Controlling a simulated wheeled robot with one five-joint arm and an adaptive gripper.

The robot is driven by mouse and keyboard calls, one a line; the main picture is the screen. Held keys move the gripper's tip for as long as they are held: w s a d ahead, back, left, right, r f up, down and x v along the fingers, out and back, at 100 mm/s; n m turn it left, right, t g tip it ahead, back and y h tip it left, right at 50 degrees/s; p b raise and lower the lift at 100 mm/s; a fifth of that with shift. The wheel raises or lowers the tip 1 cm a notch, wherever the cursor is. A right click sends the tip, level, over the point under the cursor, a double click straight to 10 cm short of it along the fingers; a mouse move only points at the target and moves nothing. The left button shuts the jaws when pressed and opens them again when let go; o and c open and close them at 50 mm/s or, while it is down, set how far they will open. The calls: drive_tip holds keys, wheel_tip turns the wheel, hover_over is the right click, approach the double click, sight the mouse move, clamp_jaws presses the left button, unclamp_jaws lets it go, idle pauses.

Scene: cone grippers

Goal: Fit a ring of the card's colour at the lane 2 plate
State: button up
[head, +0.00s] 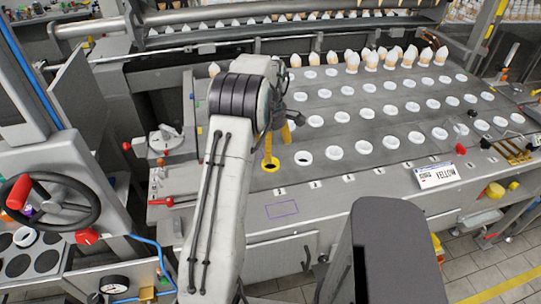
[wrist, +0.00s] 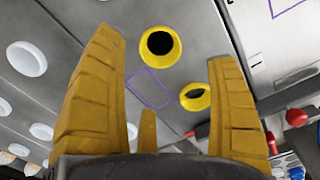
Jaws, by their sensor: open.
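My gripper (head: 277,150) is open, pointing down over the left front of the machine's deck. In the wrist view its two yellow fingers stand apart with nothing held between them (wrist: 166,48). A yellow ring (wrist: 160,58) with a dark centre lies on the deck beyond the fingers. A second yellow ring (wrist: 196,103) lies nearer, beside the right finger. One yellow ring (head: 271,170) shows just below the fingertips in the head view; my arm may hide the other. A purple outlined square (wrist: 148,88) is on the deck between the fingers. I cannot make out a colour card or lane numbers.
White rings (head: 334,153) sit in rows across the deck (head: 350,112), with white cones at the back. Small tags (head: 315,184) line the front edge, by a lettered sign (head: 437,175). A handwheel (head: 48,203) and red-tipped levers stand left. Another purple outline (head: 283,210) lies in front.

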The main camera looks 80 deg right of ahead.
drive_tip(key=shift+r, duration=2.7)
